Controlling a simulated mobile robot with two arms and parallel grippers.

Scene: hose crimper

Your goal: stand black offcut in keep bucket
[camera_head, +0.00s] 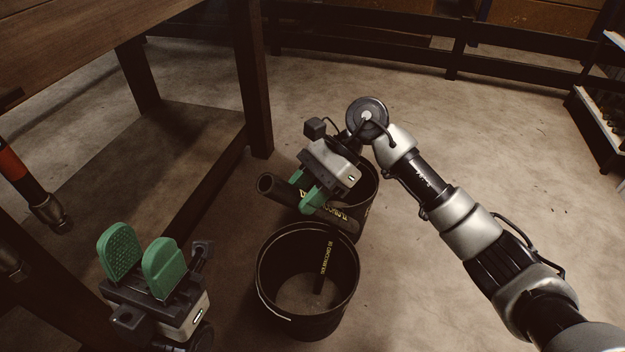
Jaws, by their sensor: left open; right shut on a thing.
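My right gripper (308,194) is shut on a black offcut (275,188), a short hose piece with an open end at left and yellow print. It holds the offcut tilted, nearly lying, over the rear black bucket (367,205), which the gripper and offcut partly hide. A front black bucket (264,277) stands open on the floor, nearer to me. Inside it a dark strip with yellow lettering (324,262) stands upright against the far wall. I cannot tell which bucket is the keep bucket. My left gripper (142,260) is open and empty at lower left.
A wooden bench (90,35) with a dark leg (250,80) and low shelf fills the left. A red and black hose with a metal fitting (46,209) hangs at its left edge. A dark rack stands at far right.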

